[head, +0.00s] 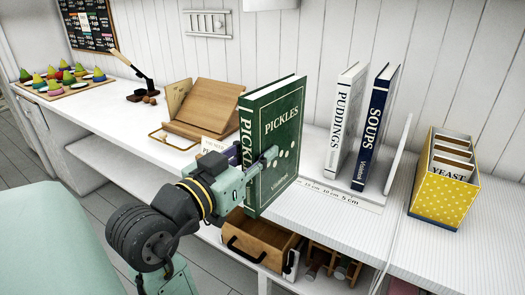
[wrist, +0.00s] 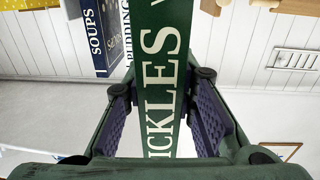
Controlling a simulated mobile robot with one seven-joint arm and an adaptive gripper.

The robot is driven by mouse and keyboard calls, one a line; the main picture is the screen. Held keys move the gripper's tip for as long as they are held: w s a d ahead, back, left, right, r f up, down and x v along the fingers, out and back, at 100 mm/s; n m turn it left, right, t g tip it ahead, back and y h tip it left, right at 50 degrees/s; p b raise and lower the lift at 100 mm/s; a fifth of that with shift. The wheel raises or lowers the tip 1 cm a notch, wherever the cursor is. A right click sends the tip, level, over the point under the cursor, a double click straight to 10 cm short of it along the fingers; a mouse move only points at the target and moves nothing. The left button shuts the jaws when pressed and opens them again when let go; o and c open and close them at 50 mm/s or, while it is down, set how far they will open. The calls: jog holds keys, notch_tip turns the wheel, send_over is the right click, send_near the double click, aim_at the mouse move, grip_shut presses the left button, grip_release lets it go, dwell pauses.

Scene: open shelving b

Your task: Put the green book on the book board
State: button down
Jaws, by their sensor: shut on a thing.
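The green book (head: 281,118), titled PICKLES, stands upright in the head view, left of the white and blue books. My gripper (head: 258,168) is shut on it, one finger across its front cover. In the wrist view the book's green spine (wrist: 158,60) runs between the two purple-padded fingers (wrist: 165,112). The white board (head: 345,194) with centimetre marks along its front edge and an upright end at right carries the white PUDDINGS book (head: 345,115) and the blue SOUPS book (head: 375,125). The green book's lower edge is near the counter's front; contact is unclear.
A wooden book stand (head: 210,105) is behind and left of the green book. A yellow dotted box (head: 440,205) of cards stands right of the board. A wooden drawer-like crate (head: 262,243) sits below the counter. Coloured pieces on a tray (head: 65,92) are far left.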

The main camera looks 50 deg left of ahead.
aim_at(291, 128)
jog(key=shift+r, duration=0.1)
jog(key=shift+w+a+f, duration=0.15)
jog(key=shift+w+a, duration=0.35)
jog(key=shift+w, duration=1.6)
jog(key=shift+w+a+f, duration=0.15)
jog(key=shift+w+a, duration=0.3)
jog(key=shift+w, duration=1.65)
jog(key=shift+w+a+f, duration=0.15)
jog(key=shift+w+a, duration=0.35)
jog(key=shift+w, duration=1.6)
jog(key=w+a+f, duration=0.1)
jog(key=w+a, duration=0.1)
jog(key=w, duration=0.8)
jog(key=shift+w+a+f, duration=0.15)
jog(key=shift+w+a, duration=0.15)
jog(key=shift+w, duration=0.1)
jog(key=shift+f+b, duration=0.35)
jog(key=shift+b, duration=0.05)
jog(key=c, duration=1.5)
grip_release()
jog(key=shift+o, duration=1.3)
jog(key=shift+f, duration=0.15)
